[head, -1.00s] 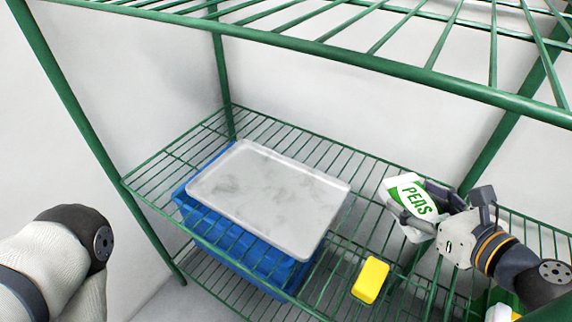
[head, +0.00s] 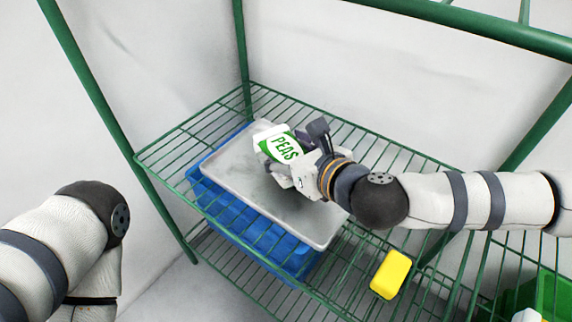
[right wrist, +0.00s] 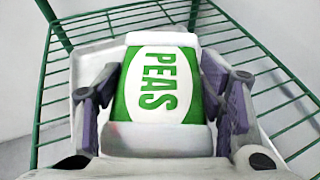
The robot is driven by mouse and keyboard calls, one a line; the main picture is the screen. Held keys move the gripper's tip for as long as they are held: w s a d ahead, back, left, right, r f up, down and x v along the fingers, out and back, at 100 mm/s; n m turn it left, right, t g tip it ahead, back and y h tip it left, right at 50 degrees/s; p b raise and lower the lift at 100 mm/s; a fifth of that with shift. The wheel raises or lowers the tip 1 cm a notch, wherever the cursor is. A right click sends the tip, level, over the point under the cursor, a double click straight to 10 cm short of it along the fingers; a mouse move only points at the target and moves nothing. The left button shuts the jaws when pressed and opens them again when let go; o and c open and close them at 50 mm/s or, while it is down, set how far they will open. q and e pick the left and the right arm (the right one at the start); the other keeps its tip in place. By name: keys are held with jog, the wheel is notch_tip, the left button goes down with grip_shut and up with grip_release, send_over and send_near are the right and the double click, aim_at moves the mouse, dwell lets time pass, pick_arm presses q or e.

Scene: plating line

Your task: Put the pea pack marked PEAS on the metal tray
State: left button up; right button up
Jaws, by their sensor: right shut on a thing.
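The pea pack (head: 279,146) is white and green with PEAS printed on it. My right gripper (head: 291,158) is shut on it and holds it over the metal tray (head: 225,170). In the right wrist view the pack (right wrist: 158,85) sits between both fingers of the gripper (right wrist: 165,100). I cannot tell whether the pack touches the tray. My left arm shows at the left, but its gripper is out of view.
A yellow block (head: 391,274) lies on the green wire shelf (head: 350,270), right of the tray. A green crate (head: 550,295) stands at the lower right. A green upper shelf bar (head: 470,22) crosses above, and posts stand at the sides.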

aim_at(286, 162)
jog(key=shift+f, duration=1.6)
jog(key=shift+b, duration=0.3)
jog(key=shift+f, duration=0.2)
jog(key=o, duration=1.4)
jog(key=shift+r, duration=0.1)
jog(key=shift+d+r, duration=0.1)
jog(key=shift+r, duration=0.15)
jog(key=p+v, duration=0.1)
jog(key=v, duration=1.1)
jog(key=shift+f, duration=0.15)
